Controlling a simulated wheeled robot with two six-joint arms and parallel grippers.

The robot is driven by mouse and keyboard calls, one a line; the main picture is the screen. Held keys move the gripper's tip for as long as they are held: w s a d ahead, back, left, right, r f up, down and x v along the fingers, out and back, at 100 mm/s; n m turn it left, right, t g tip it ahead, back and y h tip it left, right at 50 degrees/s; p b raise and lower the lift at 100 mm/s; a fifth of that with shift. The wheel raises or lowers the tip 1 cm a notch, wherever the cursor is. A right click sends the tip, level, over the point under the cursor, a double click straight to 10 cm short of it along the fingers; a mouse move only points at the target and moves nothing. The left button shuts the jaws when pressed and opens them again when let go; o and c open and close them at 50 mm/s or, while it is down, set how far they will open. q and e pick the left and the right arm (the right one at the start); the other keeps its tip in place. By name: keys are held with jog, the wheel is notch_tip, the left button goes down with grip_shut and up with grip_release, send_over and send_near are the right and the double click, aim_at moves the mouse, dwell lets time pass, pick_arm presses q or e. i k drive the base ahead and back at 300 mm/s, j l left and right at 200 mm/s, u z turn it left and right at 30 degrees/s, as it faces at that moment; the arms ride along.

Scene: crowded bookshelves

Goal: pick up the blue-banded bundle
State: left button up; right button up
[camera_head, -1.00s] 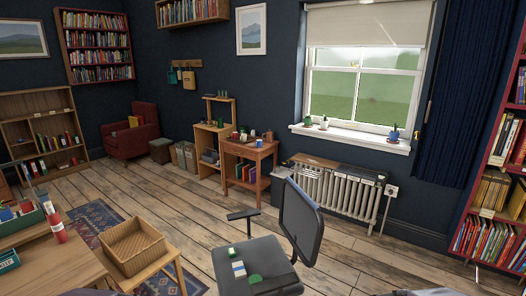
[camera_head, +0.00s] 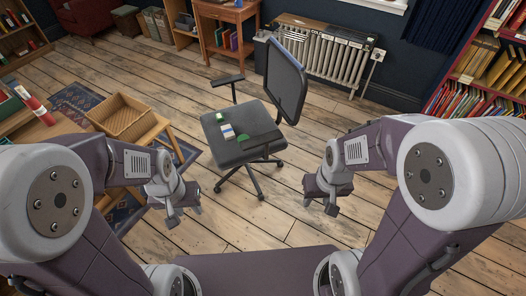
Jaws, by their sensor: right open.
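A small white bundle with a blue band (camera_head: 228,132) lies on the seat of the black office chair (camera_head: 222,152). A small green item (camera_head: 220,115) lies behind it, and another green item (camera_head: 242,137) lies just to its right. My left gripper (camera_head: 185,213) is in front of the chair and to its left, with its fingers apart and nothing between them. My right gripper (camera_head: 319,205) is in front of the chair and to its right, open and empty. Both grippers are well apart from the bundle.
A wicker basket (camera_head: 122,117) stands on a wooden stool (camera_head: 158,128) left of the chair. The chair's backrest (camera_head: 286,82) rises at its back right. A radiator (camera_head: 318,58) and a red bookshelf (camera_head: 490,70) stand behind. Bare floor surrounds the chair's front.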

aim_at(228, 134)
jog(key=i+j+z, duration=0.7)
jog(key=j+z, duration=0.25)
jog(key=j, duration=0.15)
jog(key=i+j+z, duration=0.2)
jog(key=j, duration=0.15)
jog(key=i+j+z, duration=0.1)
jog(key=j+z, duration=0.15)
jog(key=j, duration=0.15)
jog(key=j+z, duration=0.25)
jog(key=i+j, duration=0.05)
jog(key=j, duration=0.05)
